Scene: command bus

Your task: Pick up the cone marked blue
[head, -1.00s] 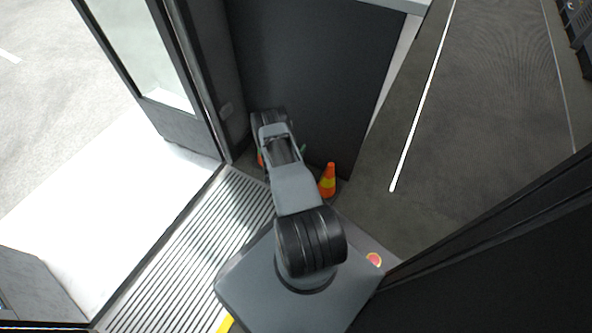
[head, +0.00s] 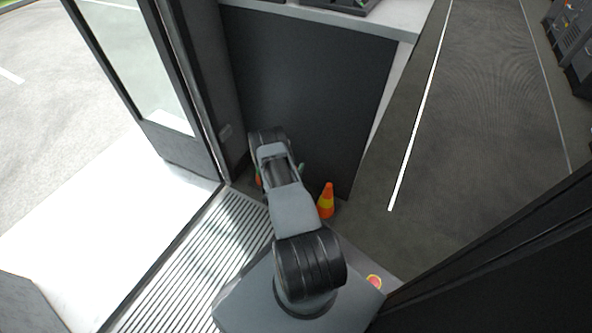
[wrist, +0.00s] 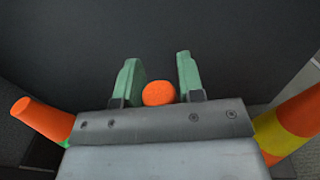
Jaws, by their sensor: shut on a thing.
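My gripper (wrist: 160,88) has green fingers, shut on an orange cone (wrist: 158,94) whose rounded top shows between them in the wrist view. Any coloured mark on that cone is hidden behind the gripper body. A second orange cone (wrist: 40,119) stands at the left in the wrist view, with a bit of green low on it. A third orange cone with a yellow band (wrist: 283,128) is at the right; it also shows in the head view (head: 326,201), right of my arm. In the head view my arm hides most of the gripper and the held cone.
A dark panel (head: 310,95) rises just beyond the gripper, below a light counter (head: 395,22). An open doorway with a white floor (head: 120,215) is at the left. A ribbed step (head: 195,260) lies beside my base. Dark aisle floor (head: 475,130) is clear at the right.

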